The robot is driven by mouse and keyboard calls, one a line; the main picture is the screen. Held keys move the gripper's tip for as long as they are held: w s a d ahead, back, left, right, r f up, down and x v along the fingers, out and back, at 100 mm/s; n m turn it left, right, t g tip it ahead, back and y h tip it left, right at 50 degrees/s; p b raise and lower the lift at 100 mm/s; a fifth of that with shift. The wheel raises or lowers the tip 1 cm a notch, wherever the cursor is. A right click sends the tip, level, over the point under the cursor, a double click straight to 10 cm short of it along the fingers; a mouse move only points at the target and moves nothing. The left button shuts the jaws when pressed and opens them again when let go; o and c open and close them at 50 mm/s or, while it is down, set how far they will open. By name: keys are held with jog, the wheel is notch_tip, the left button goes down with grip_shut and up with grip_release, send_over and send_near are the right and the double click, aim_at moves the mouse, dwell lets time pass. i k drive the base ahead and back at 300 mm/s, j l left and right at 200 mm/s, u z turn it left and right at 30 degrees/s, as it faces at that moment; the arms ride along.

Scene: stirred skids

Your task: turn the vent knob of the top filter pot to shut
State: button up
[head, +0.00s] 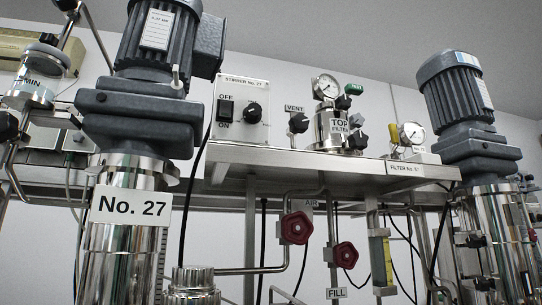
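The top filter pot (323,131) is a shiny metal cylinder labelled "TOP FILTER". It stands on a metal shelf, with a round pressure gauge (326,86) above it. My gripper is not in view.
A switch box (241,92) with an OFF/ON switch and black knob stands left of the vent knob. Motors rise at left (165,45) and right (455,88). Red handwheels (296,228) (345,256) hang below the shelf (290,155). A second gauge (412,133) stands right.

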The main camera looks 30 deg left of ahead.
aim_at(299, 123)
jog(key=u, duration=1.05)
